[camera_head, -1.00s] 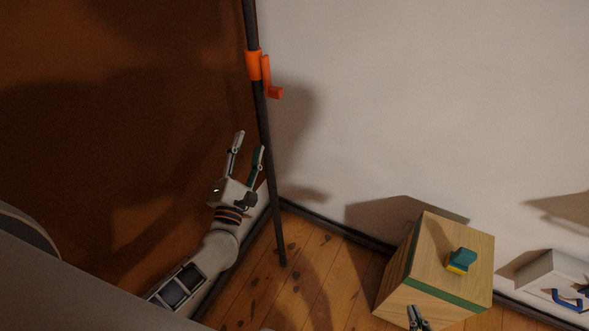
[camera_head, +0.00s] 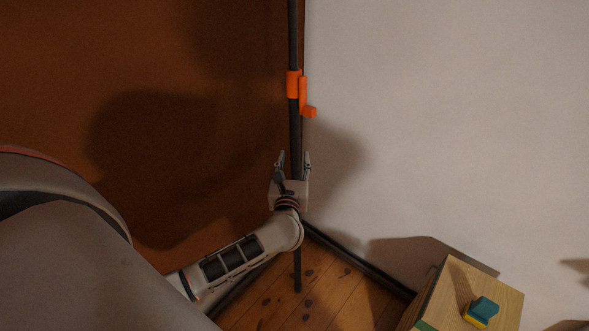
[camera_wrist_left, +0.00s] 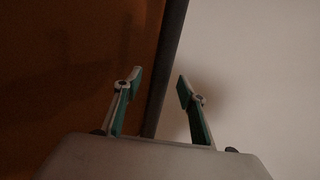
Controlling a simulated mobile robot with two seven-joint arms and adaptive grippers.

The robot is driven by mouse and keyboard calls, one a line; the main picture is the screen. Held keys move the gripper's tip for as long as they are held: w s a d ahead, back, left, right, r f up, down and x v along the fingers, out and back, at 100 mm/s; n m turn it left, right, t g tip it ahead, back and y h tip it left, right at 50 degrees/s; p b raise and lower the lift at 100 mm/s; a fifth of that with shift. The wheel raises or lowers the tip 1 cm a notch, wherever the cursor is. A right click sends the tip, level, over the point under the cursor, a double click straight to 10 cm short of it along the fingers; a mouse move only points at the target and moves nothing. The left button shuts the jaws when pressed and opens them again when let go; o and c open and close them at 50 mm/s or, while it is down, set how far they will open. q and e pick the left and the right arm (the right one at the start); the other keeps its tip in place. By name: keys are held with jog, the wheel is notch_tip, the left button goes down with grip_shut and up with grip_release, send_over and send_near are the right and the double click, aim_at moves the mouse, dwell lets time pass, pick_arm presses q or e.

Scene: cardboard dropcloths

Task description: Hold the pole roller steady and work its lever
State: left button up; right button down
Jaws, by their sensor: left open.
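The pole roller is a dark upright pole (camera_head: 295,235) in the corner, its foot on the wooden floor. It carries an orange collar with an orange lever (camera_head: 304,97) on its right side, in the upper part of the head view. My left gripper (camera_head: 293,157) is open below the lever, fingers pointing up, one on each side of the pole in the picture. In the left wrist view the pole (camera_wrist_left: 168,70) runs between the open fingers (camera_wrist_left: 158,83), apart from both. I cannot tell how far in front of or behind the fingers it is. My right gripper is out of view.
A wooden box (camera_head: 484,277) with a green edge stands at the lower right, a teal and yellow block (camera_head: 481,311) on top. A brown wall (camera_head: 150,80) is to the left and a pale wall (camera_head: 450,120) to the right. Some wooden floor (camera_head: 315,300) is free near the pole's foot.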

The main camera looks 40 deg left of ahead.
aim_at(295, 156)
pick_arm(q)
jog(key=shift+x, duration=1.7)
grip_shut()
